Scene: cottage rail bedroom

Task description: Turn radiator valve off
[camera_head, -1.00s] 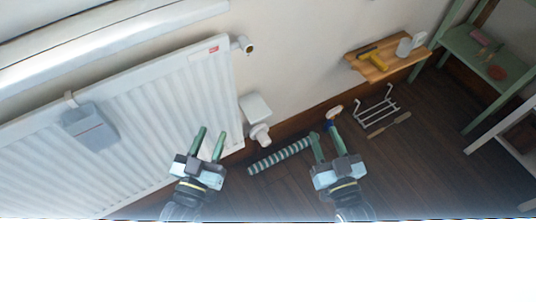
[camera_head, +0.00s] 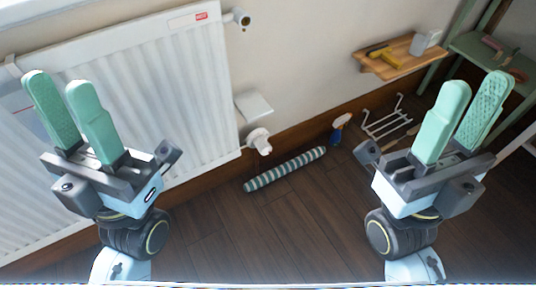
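The white panel radiator (camera_head: 150,85) stands against the wall at the left. A white valve head (camera_head: 261,142) sticks out at its lower right corner, just below a small white shelf-like box (camera_head: 254,106). A second metal fitting (camera_head: 241,18) sits at the radiator's upper right corner. My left gripper (camera_head: 68,110) is raised in front of the radiator, open with a gap between its green fingers, and holds nothing. My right gripper (camera_head: 465,118) is raised at the right, its fingers slightly apart and empty. Both are well apart from the valve.
A striped draught roll (camera_head: 285,169) lies on the dark floor below the valve. A blue and white spray bottle (camera_head: 340,127) and a white wire rack (camera_head: 385,120) stand by the wall. A wooden wall shelf (camera_head: 400,62) holds tools; a green shelf unit (camera_head: 490,55) is at far right.

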